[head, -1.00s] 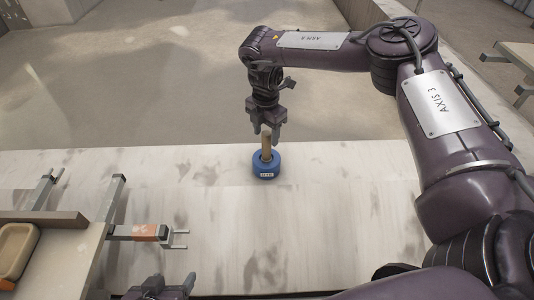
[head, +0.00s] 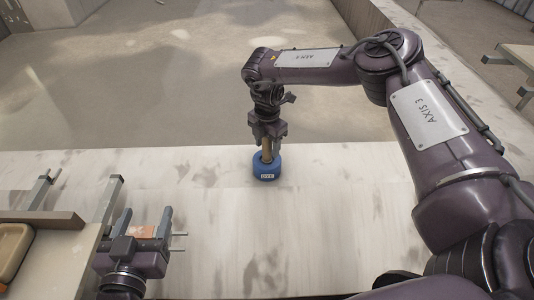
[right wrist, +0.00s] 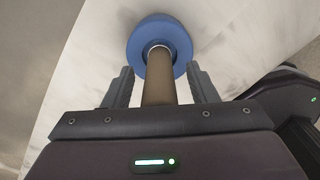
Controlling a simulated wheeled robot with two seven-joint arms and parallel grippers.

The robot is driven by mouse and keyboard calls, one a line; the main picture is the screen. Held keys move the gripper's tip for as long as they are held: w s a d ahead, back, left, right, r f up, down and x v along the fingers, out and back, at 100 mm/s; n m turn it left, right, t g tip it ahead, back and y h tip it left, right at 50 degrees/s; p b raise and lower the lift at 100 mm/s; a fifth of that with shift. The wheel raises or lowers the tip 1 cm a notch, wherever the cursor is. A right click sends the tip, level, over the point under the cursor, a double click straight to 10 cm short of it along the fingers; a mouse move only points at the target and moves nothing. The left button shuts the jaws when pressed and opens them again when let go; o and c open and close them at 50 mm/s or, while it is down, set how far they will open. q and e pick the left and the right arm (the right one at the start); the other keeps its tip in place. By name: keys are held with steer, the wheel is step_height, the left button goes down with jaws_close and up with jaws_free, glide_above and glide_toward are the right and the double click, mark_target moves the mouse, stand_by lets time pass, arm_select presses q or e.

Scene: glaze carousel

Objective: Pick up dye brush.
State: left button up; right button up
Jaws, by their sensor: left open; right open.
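In the right wrist view the handle (right wrist: 159,78) rises from the blue holder (right wrist: 140,48). My right gripper (head: 265,146) is above the holder with its fingers around the handle. In the right wrist view its two open fingers (right wrist: 159,86) are on either side of the handle, with gaps visible. The brush's lower end is hidden in the holder. My left gripper (head: 148,222) is open and empty at the lower left, by a metal bracket.
A metal bracket with an orange part (head: 142,232) and prongs sticks out near my left gripper. A wooden ledge (head: 50,219) and a tan tray (head: 12,250) are at the far left. The counter (head: 340,220) right of the holder is clear.

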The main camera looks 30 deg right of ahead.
steer(key=c, duration=1.1)
steer(key=shift+o, duration=0.2)
steer(key=shift+r, duration=0.1)
